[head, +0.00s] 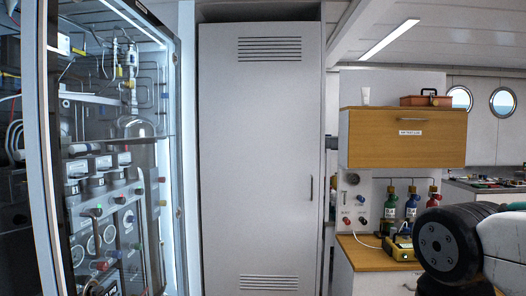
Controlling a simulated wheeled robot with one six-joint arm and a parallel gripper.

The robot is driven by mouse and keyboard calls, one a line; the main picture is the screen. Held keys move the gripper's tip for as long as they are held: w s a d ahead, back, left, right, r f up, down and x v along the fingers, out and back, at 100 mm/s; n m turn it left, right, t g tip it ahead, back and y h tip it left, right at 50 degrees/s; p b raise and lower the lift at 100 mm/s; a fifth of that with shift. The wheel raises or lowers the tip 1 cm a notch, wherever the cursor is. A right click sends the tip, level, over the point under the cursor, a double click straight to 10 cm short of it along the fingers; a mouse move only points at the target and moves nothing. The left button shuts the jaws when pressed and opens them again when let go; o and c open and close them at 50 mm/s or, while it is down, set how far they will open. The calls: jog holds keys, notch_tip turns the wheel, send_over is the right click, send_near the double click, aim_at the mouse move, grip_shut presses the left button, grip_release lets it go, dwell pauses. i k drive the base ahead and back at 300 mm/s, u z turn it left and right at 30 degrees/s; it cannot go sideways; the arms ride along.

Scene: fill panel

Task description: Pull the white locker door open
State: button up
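The white locker door (258,150) stands tall in the middle of the head view and looks shut in its frame. It has vent slots near the top and bottom. A small dark vertical handle (311,188) sits at its right edge. A dark gap shows above the door's top edge. My gripper is not in view. Part of my arm, a dark round joint and a white link, shows at the lower right, apart from the door.
A glass-fronted panel cabinet (110,160) with gauges and tubing stands left of the locker. At right, a wooden wall cupboard (402,150) hangs above a wooden counter (365,256) with blue, green and red bottles (411,202) and a yellow device (400,243). The floor is not visible.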

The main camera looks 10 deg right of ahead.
aim_at(259, 83)
jog(key=z, duration=0.25)
jog(key=i, duration=1.55)
jog(key=z, duration=0.2)
